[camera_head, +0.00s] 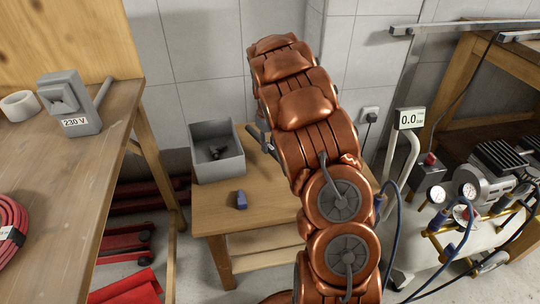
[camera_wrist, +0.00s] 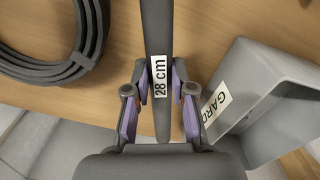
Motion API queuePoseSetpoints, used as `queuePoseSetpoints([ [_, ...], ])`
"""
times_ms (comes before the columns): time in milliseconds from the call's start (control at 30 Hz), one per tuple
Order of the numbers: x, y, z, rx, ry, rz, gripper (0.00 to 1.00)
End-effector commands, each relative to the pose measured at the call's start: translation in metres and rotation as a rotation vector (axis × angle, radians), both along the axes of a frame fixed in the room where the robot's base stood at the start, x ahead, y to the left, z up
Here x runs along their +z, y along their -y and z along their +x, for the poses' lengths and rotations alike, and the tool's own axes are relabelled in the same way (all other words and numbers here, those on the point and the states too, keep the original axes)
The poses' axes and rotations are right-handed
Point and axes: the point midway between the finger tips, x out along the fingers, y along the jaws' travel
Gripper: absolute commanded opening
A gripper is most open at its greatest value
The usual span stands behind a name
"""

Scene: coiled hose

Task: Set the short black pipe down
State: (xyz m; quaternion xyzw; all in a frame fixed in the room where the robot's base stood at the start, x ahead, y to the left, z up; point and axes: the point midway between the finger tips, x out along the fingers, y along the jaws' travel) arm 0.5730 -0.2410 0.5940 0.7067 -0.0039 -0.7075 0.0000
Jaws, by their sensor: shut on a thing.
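A straight dark pipe (camera_wrist: 158,28) with a white "28 cm" label runs from the top edge to the middle of the wrist view. My gripper (camera_wrist: 160,88) has its purple-padded fingers on either side of it near the label, shut on the pipe. A wooden surface shows beneath; I cannot tell how far below it is or whether the pipe touches it. In the head view my arm hides most of the gripper and the pipe.
A grey bin (camera_head: 231,166) stands on the low wooden table (camera_head: 220,218), with a small dark thing inside. Its labelled side (camera_wrist: 240,85) is right of my gripper. A black hose coil (camera_wrist: 60,70) lies left of it. A small blue thing (camera_head: 241,200) sits before the bin.

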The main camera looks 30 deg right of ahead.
Motion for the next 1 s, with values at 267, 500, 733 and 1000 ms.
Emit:
queuePoseSetpoints([
  [267,-0.028,0.0,0.0,-0.002,0.0,0.0,0.0],
  [500,-0.043,0.0,0.0,-0.001,0.0,-0.001,0.0],
  [733,-0.044,0.0,0.0,-0.001,0.0,0.0,0.0],
  [1000,-0.044,0.0,0.0,-0.001,0.0,0.0,0.47],
])
